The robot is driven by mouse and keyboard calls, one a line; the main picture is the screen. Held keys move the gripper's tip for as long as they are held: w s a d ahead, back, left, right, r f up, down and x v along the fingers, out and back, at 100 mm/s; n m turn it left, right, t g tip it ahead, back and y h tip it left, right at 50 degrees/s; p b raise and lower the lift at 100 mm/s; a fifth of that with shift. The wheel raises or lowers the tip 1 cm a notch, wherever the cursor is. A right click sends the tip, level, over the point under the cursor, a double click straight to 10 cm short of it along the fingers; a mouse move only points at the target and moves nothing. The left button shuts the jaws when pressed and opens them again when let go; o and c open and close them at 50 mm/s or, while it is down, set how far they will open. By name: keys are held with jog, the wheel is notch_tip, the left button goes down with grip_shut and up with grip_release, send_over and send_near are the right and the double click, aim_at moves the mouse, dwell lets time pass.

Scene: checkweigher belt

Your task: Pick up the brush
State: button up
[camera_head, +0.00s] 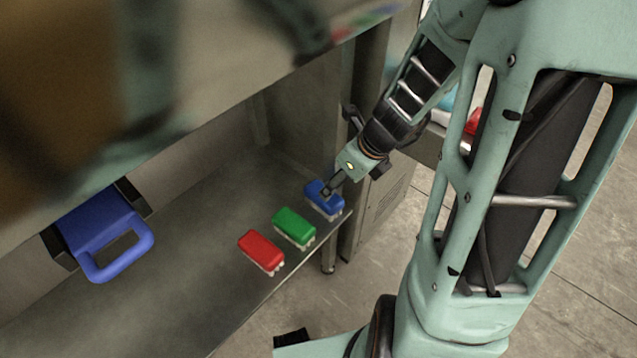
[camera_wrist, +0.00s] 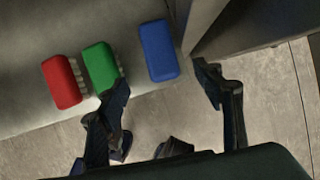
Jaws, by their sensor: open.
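Three brushes with pale bristles lie in a row on the metal shelf (camera_head: 185,268): a red brush (camera_head: 261,250), a green brush (camera_head: 293,227) and a blue brush (camera_head: 322,195). My gripper (camera_head: 328,190) shows at the blue brush in the head view and covers a small part of it. In the wrist view the blue brush (camera_wrist: 158,51) lies ahead of my open gripper (camera_wrist: 168,108), between the lines of its two fingers. The green brush (camera_wrist: 100,66) is just beyond the left finger, and the red brush (camera_wrist: 62,82) is farther left. Nothing is between the fingers.
A blue-handled item (camera_head: 105,230) stands at the left of the shelf. A metal upright and cabinet (camera_head: 380,190) border the shelf at the right, close to the blue brush. A counter overhangs the shelf. Open floor (camera_head: 330,310) lies in front.

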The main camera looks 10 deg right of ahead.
jog(key=b+x, duration=0.2)
jog(key=x, duration=0.1)
jog(key=b+x, duration=0.2)
jog(key=x, duration=0.2)
jog(key=b+x, duration=0.2)
jog(key=x, duration=0.2)
jog(key=shift+s+d, duration=0.2)
jog(key=shift+s, duration=0.1)
jog(key=c, duration=1.3)
jog(key=shift+r, duration=0.2)
